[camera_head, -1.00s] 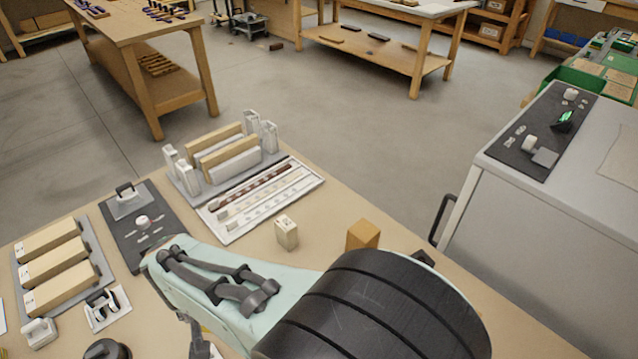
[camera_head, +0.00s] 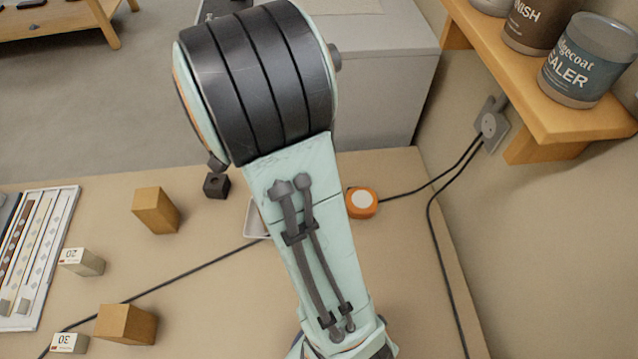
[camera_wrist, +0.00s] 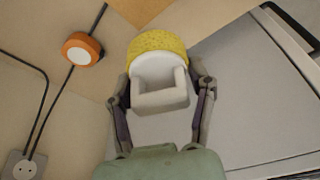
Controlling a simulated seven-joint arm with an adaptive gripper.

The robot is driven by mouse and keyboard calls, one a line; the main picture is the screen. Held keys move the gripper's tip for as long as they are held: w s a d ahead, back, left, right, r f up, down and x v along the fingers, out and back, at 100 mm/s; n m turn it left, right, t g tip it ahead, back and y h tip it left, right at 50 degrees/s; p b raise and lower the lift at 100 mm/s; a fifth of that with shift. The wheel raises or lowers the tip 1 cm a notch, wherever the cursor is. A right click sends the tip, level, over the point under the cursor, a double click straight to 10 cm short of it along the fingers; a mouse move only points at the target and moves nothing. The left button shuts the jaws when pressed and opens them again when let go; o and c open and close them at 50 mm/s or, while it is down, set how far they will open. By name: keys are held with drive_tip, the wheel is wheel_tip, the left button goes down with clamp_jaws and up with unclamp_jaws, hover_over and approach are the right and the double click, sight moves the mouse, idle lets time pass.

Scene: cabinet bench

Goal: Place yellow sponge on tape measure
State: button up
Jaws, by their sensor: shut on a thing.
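A yellow sponge (camera_wrist: 158,43) with a white handle-like part (camera_wrist: 160,98) shows in the wrist view. My gripper (camera_wrist: 160,78) is shut on it, with dark fingers on both sides of the white part. The likely tape measure is a round orange item with a white face (camera_head: 362,202), on the bench just right of my arm in the head view. In the wrist view it (camera_wrist: 82,48) lies left of the sponge and apart from it. My gripper and the sponge are hidden behind my arm in the head view.
A black cable (camera_head: 400,193) runs past the orange item to a wall outlet (camera_head: 490,125). Wooden blocks (camera_head: 155,210) and a small dark cube (camera_head: 216,185) stand left. A shelf with cans (camera_head: 585,60) overhangs at upper right. A grey cabinet (camera_head: 385,75) stands beyond the bench.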

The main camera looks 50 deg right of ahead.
drive_tip(key=s+d+m+g, duration=0.1)
drive_tip(key=s+d+m, duration=0.3)
drive_tip(key=s+d, duration=0.3)
drive_tip(key=m+g, duration=0.1)
drive_tip(key=m, duration=0.4)
hover_over(367, 194)
drive_tip(key=shift+n, duration=0.3)
drive_tip(key=f, duration=0.9)
drive_tip(key=a+f, duration=0.1)
drive_tip(key=f, duration=0.3)
drive_tip(key=shift+w+f, duration=0.15)
drive_tip(key=shift+f, duration=0.2)
drive_tip(key=shift+f, duration=0.15)
drive_tip(key=o, duration=1)
drive_tip(key=v, duration=1.2)
drive_tip(key=shift+w+a+r, duration=0.1)
drive_tip(key=shift+w+r, duration=0.05)
drive_tip(key=shift+r, duration=0.05)
